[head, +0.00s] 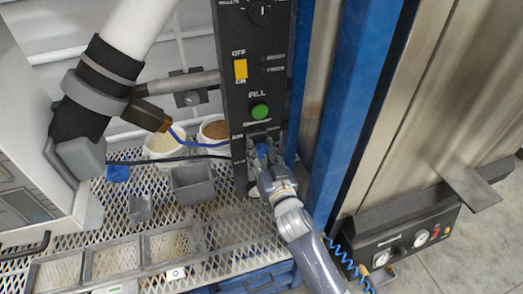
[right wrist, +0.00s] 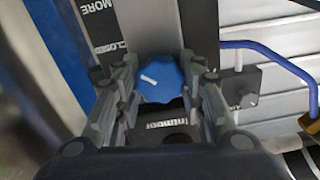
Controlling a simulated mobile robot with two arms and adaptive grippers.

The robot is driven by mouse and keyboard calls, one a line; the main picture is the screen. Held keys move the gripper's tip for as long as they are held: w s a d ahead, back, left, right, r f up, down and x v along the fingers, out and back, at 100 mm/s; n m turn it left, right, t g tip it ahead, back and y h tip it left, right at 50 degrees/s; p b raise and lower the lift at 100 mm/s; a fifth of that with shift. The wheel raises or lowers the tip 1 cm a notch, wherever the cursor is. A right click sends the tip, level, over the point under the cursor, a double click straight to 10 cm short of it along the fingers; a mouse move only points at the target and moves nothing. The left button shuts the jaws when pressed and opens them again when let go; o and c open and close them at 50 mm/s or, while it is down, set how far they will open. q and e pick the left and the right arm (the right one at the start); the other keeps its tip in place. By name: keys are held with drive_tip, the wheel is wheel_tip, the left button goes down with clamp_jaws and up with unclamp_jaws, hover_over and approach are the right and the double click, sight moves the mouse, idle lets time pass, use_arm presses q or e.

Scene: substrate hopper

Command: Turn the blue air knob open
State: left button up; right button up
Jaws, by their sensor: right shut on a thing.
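The blue air knob (right wrist: 160,80) sits low on the black control panel (head: 243,60); a white mark shows on its face. In the head view the knob (head: 262,150) is partly covered by my right gripper (head: 263,152). In the right wrist view my right gripper (right wrist: 160,88) has one finger on each side of the knob and is shut on it. A label reading "CLOSED" stands beside the knob in the wrist view. My left gripper is not in view.
A green fill button (head: 260,111) and a yellow switch (head: 240,69) are above the knob. Two tubs (head: 161,146) and grey bins (head: 193,184) stand left on a mesh shelf (head: 225,217). A blue post (head: 350,100) rises close on the right.

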drive_tip(key=n, duration=0.3)
drive_tip(key=shift+n+p, duration=0.3)
drive_tip(key=n, duration=0.4)
drive_tip(key=shift+a+n, duration=0.1)
drive_tip(key=shift+n, duration=0.2)
drive_tip(key=n, duration=0.4)
drive_tip(key=shift+f+n, duration=0.1)
drive_tip(key=shift+n, duration=0.2)
drive_tip(key=shift+a+n, duration=0.1)
drive_tip(key=shift+n, duration=2.1)
drive_tip(key=o, duration=1.1)
drive_tip(key=shift+f, duration=0.1)
